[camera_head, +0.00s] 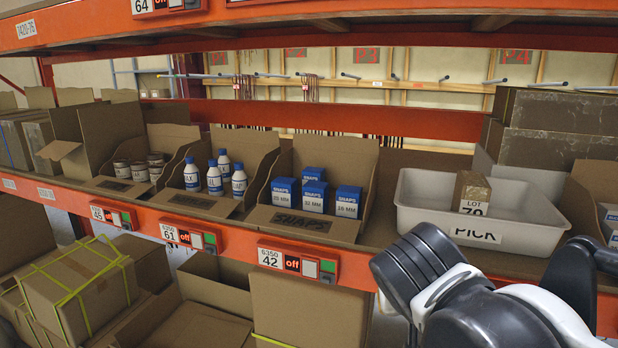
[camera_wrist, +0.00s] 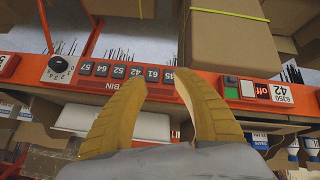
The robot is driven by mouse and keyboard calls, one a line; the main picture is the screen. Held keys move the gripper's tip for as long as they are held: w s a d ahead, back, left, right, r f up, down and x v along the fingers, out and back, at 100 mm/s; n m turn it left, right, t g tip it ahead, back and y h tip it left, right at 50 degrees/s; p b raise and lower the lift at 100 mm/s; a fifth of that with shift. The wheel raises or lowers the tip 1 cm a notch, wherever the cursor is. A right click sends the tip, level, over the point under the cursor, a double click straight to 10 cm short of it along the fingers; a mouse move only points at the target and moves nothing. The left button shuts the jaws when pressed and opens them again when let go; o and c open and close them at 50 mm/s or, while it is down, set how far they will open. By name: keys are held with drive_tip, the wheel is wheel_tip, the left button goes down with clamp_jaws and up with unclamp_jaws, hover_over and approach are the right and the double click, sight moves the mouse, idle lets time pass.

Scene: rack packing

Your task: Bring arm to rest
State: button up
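My arm (camera_head: 465,295) shows at the lower right of the head view, in front of the rack's shelf edge. Its fingertips are out of sight there. In the wrist view my gripper (camera_wrist: 163,92) shows two yellow-brown fingers spread apart with nothing between them. The fingers point at the orange shelf beam (camera_wrist: 205,88) with its row of number keys. The white PICK tote (camera_head: 482,226) stands on the shelf behind my arm. A brown block marked LOT 70 (camera_head: 470,192) stands in it.
Open cartons on the shelf hold cans (camera_head: 139,170), white bottles with blue caps (camera_head: 215,178) and blue-and-white SNAPS boxes (camera_head: 314,195). Cartons (camera_head: 85,283) fill the lower level. An orange beam (camera_head: 330,29) runs above. Brown boxes (camera_head: 560,130) stand behind the tote.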

drive_tip(key=s+d+f+y+b, duration=0.1)
drive_tip(key=s+f+b, duration=0.3)
drive_tip(key=f, duration=0.7)
drive_tip(key=s+d+f+y+b, duration=0.1)
drive_tip(key=s+f+b, duration=0.3)
drive_tip(key=f, duration=0.7)
drive_tip(key=shift+s+n+y+b, duration=0.35)
drive_tip(key=shift+y+b, duration=0.35)
drive_tip(key=shift+b, duration=0.45)
